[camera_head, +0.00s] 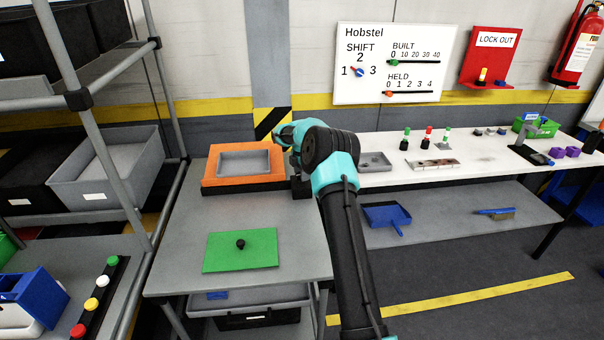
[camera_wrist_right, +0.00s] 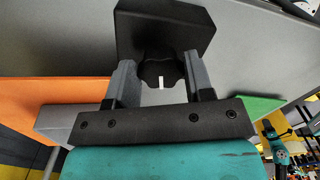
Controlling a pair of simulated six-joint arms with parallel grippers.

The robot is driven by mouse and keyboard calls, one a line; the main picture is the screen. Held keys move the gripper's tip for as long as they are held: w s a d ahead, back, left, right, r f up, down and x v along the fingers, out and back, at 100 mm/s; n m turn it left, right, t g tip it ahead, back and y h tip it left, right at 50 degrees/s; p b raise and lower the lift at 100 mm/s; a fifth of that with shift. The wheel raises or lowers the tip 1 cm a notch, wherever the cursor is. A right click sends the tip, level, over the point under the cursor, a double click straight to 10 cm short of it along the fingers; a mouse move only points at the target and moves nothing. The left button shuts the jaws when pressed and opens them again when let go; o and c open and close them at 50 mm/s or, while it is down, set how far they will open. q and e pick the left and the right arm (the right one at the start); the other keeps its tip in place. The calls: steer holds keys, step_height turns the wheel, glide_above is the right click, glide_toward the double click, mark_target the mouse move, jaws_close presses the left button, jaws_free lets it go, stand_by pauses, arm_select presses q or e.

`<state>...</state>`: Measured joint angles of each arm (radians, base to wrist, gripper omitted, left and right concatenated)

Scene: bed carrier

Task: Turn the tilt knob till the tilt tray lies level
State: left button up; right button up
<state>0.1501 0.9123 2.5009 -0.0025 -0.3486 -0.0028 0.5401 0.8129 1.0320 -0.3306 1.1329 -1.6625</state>
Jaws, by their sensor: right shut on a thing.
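The tilt tray is an orange plate (camera_head: 215,165) with a grey shallow tray (camera_head: 245,163) on it, on a dark base at the back of the grey table. I cannot tell whether it lies level. The black tilt knob (camera_wrist_right: 158,72) with a white mark shows in the right wrist view, in front of a dark block (camera_wrist_right: 165,28). My right gripper (camera_wrist_right: 159,64) is shut on the knob, one finger on each side. In the head view my right gripper (camera_head: 292,148) is at the tray's right side, and the arm hides the knob. My left gripper is not seen.
A green plate (camera_head: 220,255) with a small black knob lies at the front of the grey table (camera_head: 185,240). A grey rack with bins (camera_head: 110,170) stands at the left. A white bench (camera_head: 395,145) with small parts is at the right.

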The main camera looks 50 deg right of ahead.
steer(key=shift+m, duration=0.3)
steer(key=m, duration=0.6)
steer(key=shift+s+m, duration=0.1)
steer(key=shift+m, duration=0.3)
steer(key=m, duration=0.3)
steer(key=shift+a+m, duration=0.1)
steer(key=shift+m, duration=0.3)
steer(key=m, duration=0.3)
steer(key=shift+a+m, duration=0.1)
steer(key=shift+m, duration=0.2)
steer(key=m, duration=0.5)
steer(key=shift+a, duration=0.1)
steer(key=m, duration=0.5)
steer(key=shift+m, duration=0.3)
